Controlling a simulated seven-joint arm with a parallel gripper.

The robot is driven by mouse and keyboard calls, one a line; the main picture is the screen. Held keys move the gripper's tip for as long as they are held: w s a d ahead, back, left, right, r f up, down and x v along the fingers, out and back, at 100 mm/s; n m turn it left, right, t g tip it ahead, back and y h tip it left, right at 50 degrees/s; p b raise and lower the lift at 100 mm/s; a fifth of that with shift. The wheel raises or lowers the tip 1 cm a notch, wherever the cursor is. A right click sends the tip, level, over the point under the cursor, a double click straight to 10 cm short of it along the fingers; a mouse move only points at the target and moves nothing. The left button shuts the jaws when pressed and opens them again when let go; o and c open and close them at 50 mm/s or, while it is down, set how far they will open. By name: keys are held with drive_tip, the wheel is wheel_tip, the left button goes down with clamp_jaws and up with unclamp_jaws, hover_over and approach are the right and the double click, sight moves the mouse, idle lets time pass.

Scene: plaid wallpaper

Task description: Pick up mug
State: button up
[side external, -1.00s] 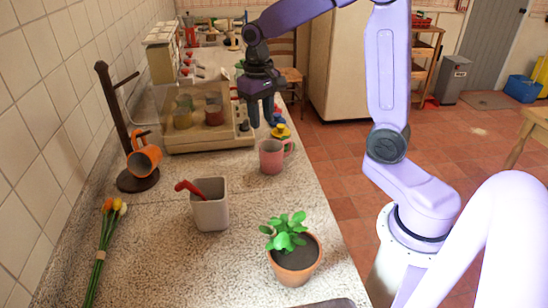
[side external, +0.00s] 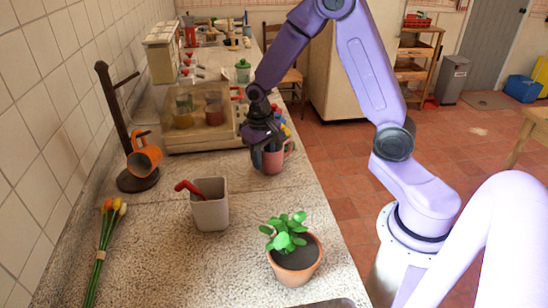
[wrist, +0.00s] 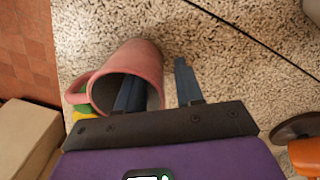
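A gap shows between the outer finger and the wall. A second mug, orange (side external: 146,161), hangs on a dark stand (side external: 117,130) at the left.
A grey container (side external: 211,212) with a red item, a potted plant (side external: 295,262) and tulips (side external: 98,262) are nearer the camera. A yellow-green thing (wrist: 82,111) is close behind the mug. The counter's right edge is near.

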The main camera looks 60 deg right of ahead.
drive_tip(key=shift+f, duration=1.1)
drive_tip(key=shift+c, duration=0.3)
clamp_jaws()
